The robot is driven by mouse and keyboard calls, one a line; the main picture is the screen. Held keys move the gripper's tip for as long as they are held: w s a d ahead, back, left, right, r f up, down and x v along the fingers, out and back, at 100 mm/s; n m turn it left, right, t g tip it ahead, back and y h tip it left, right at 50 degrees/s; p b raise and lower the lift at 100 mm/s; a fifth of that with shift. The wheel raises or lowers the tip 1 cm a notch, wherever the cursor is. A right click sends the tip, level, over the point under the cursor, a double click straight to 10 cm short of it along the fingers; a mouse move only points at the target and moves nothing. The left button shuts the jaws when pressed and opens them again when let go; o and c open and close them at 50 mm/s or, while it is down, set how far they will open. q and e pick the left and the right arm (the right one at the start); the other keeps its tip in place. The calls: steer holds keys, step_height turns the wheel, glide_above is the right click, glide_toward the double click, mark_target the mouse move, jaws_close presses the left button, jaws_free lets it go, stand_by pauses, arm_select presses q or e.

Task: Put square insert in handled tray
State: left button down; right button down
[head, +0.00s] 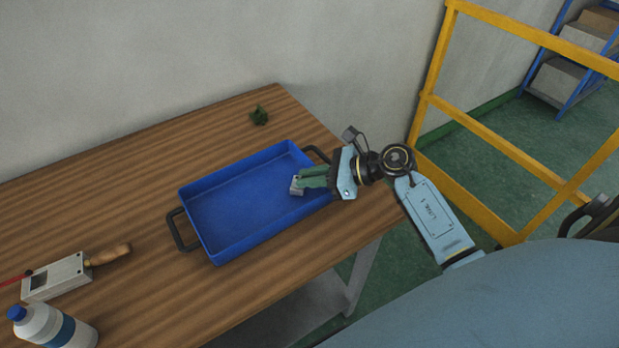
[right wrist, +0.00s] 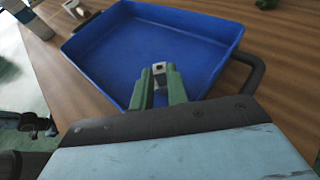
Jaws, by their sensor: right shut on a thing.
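The handled tray (head: 225,205) is a blue rectangular tray with black handles at its two ends, standing on the wooden table. It looks empty inside, and it also fills much of the right wrist view (right wrist: 120,50). My right gripper (head: 303,182) reaches over the tray's right end with green fingers. It is shut on the square insert (head: 296,187), a small grey block with a dark hole in its face, seen between the fingertips in the right wrist view (right wrist: 159,72). The insert is over the tray; its height above the floor is hard to tell. My left gripper is not in view.
A small green object (head: 259,116) lies behind the tray. A grey device with a wooden handle (head: 58,277) and a white bottle with a blue cap (head: 50,328) are at the left front. A yellow railing (head: 490,145) stands right of the table (head: 130,155).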

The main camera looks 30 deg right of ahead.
steer(key=shift+f, duration=0.1)
steer(key=shift+f, duration=0.1)
steer(key=c, duration=1.4)
jaws_free()
steer(key=v, duration=1.2)
steer(key=shift+b, duration=0.35)
